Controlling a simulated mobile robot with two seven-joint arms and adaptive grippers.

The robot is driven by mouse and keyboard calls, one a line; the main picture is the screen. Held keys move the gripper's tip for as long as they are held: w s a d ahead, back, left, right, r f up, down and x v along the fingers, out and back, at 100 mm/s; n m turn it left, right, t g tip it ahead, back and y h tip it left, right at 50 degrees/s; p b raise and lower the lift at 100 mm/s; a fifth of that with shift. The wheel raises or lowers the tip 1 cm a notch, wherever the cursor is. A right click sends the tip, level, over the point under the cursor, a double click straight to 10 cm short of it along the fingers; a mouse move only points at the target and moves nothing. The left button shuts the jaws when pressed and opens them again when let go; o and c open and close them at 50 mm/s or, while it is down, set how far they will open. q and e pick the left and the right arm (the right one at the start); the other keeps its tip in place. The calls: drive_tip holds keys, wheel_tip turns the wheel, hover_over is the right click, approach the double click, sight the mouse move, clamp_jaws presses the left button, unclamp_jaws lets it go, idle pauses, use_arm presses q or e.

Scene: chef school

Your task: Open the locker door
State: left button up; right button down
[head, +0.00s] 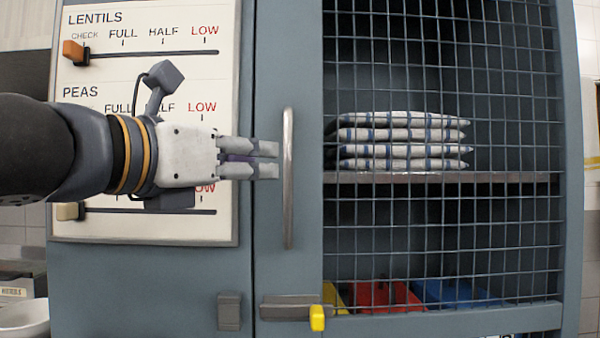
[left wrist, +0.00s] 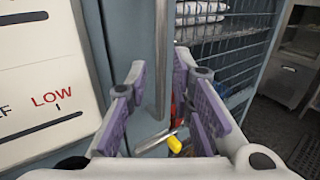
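The grey-blue locker door (head: 268,80) has a wire mesh panel and looks shut in its frame. A vertical metal bar handle (head: 288,180) is on the left part of the door. My left gripper (head: 278,160) points right, with its fingertips just left of the handle at mid-height. In the left wrist view its fingers (left wrist: 160,68) are apart, and the handle (left wrist: 162,50) shows in line with the gap beyond them. I see no grip on it. A grey latch bar (head: 290,307) with a yellow tip (head: 317,318) is below the handle. My right gripper is not in view.
A white slider board (head: 145,228) labelled LENTILS and PEAS is on the left, behind my left arm. Behind the mesh, folded checked cloths (head: 400,141) lie on a shelf (head: 440,178), with coloured bins (head: 455,293) below. A small grey block (head: 229,311) sits left of the latch.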

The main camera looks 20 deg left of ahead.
sight(285, 165)
use_arm(q)
drive_tip(key=x, duration=0.4)
drive_tip(key=f+b+x, duration=0.1)
drive_tip(key=x, duration=0.1)
drive_tip(key=shift+w+d, duration=0.15)
drive_tip(key=shift+w, duration=0.25)
drive_tip(key=shift+w+d+r, duration=0.2)
drive_tip(key=shift+w+d, duration=0.05)
drive_tip(key=shift+w, duration=0.35)
clamp_jaws()
